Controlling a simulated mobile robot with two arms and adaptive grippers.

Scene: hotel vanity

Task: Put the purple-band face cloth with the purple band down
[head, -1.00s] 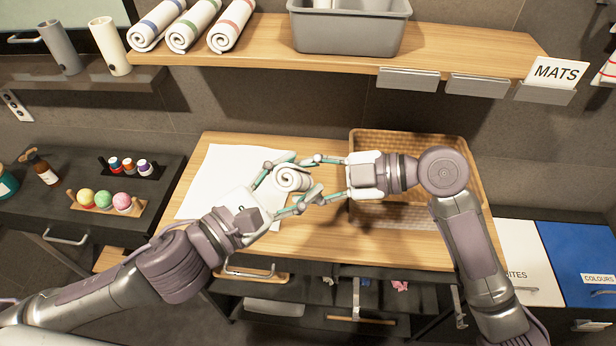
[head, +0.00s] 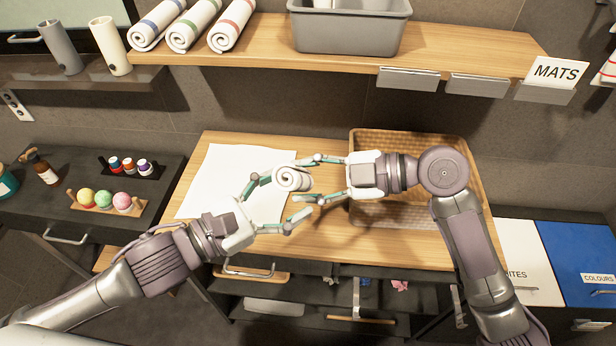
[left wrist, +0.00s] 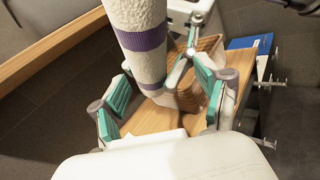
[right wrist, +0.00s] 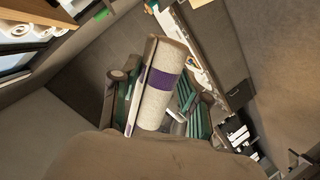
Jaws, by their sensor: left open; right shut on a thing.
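The purple-band face cloth (head: 292,179) is a rolled white cloth, seen end-on in the head view above the counter. Its purple band shows in the left wrist view (left wrist: 142,40) and in the right wrist view (right wrist: 164,80). My right gripper (head: 308,180) is shut on the cloth, coming from the right. In the right wrist view its fingers (right wrist: 160,105) lie along both sides of the roll. My left gripper (head: 277,204) is open, its fingers spread just left of and below the cloth. The left wrist view shows the cloth beyond the open left fingers (left wrist: 165,108).
A white sheet (head: 215,180) lies on the wooden counter (head: 320,248), beside a wicker tray (head: 420,143) at right. The shelf (head: 270,45) above holds rolled towels (head: 190,28) and a grey bin (head: 350,35). Bare counter lies in front.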

